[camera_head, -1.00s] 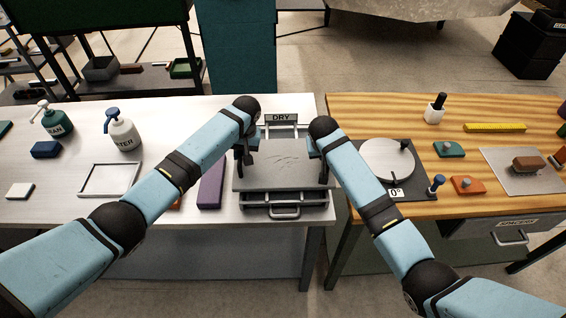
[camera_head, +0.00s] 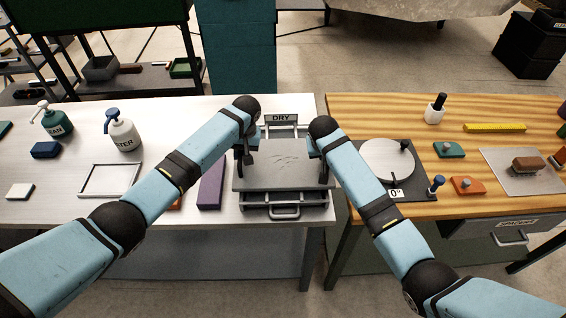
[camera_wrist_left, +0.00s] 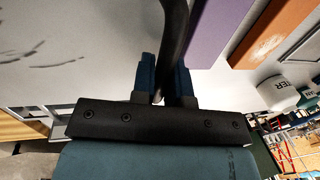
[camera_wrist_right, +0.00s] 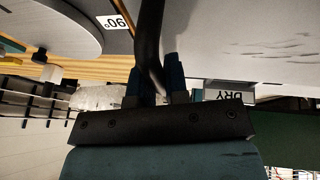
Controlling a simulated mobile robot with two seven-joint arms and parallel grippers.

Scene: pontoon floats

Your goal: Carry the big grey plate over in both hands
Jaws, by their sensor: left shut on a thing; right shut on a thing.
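The big grey plate (camera_head: 283,172), with dark scratch marks on top, is level between my two grippers at the right end of the white table. It is above a dark rack with a front handle, below the DRY sign; whether it touches the rack is unclear. My left gripper (camera_head: 246,150) is shut on the plate's left handle, a dark bar between the fingers in the left wrist view (camera_wrist_left: 168,75). My right gripper (camera_head: 320,152) is shut on the right handle, which shows in the right wrist view (camera_wrist_right: 152,70). The arms partly hide both handles.
The DRY rack (camera_head: 285,212) is below the plate. A purple block (camera_head: 211,186) lies close to its left. The wooden bench (camera_head: 345,112) begins just right, with a round turntable (camera_head: 387,160) near my right arm. Spray bottles (camera_head: 122,133) and an empty frame (camera_head: 109,180) stand left.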

